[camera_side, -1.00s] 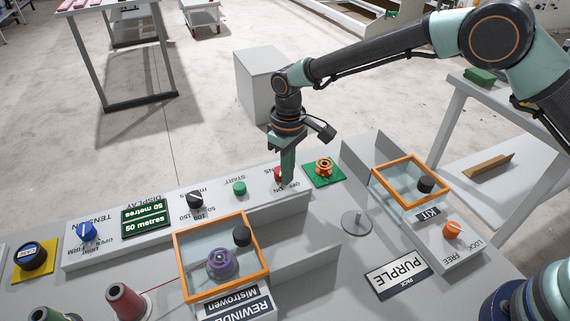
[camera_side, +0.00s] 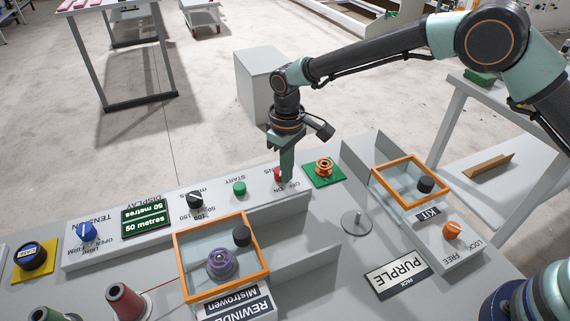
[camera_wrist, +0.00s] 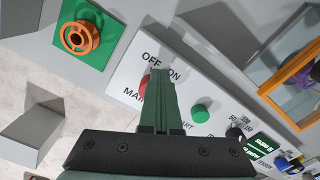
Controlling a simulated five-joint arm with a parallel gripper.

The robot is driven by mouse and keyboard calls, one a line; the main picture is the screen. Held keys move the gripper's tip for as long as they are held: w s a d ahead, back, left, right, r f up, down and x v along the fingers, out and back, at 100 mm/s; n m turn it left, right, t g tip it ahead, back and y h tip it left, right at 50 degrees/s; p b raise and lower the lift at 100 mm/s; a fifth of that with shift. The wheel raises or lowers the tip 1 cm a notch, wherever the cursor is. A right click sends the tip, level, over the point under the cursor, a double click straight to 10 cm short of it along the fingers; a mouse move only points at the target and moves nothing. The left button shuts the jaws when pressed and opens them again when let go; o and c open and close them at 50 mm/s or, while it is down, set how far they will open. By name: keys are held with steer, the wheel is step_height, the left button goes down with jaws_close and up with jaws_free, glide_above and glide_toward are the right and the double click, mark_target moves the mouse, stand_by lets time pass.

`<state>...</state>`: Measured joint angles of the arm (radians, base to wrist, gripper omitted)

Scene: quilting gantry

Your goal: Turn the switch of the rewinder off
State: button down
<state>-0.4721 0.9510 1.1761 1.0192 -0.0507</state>
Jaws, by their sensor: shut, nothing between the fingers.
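The rewinder's red mains switch (camera_side: 278,174) sits at the right end of the long sloped control panel, by the OFF and ON labels. It also shows in the wrist view (camera_wrist: 143,84), partly covered by my fingers. My gripper (camera_side: 287,181) is shut and empty, pointing down, with its fingertips at the labels right beside the switch. In the wrist view the fingertips (camera_wrist: 161,73) lie between OFF and ON. Whether they touch the switch, and which way it points, I cannot tell. The rewinder (camera_side: 222,262) has an orange-framed clear lid over a purple spool.
A green start button (camera_side: 239,188), a black metres dial (camera_side: 195,200) and a display (camera_side: 146,219) reading 50 metres share the panel. An orange spool (camera_side: 324,166) stands on a green pad right of my gripper. The orange-framed kit box (camera_side: 411,160) is farther right.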

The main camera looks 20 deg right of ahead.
steer(key=shift+w+d, duration=0.3)
steer(key=shift+d, duration=0.3)
steer(key=shift+w+d, duration=0.2)
steer(key=shift+s+d, duration=0.25)
steer(key=shift+s, duration=0.05)
step_height(320, 180, up, 6)
stand_by(0.7)
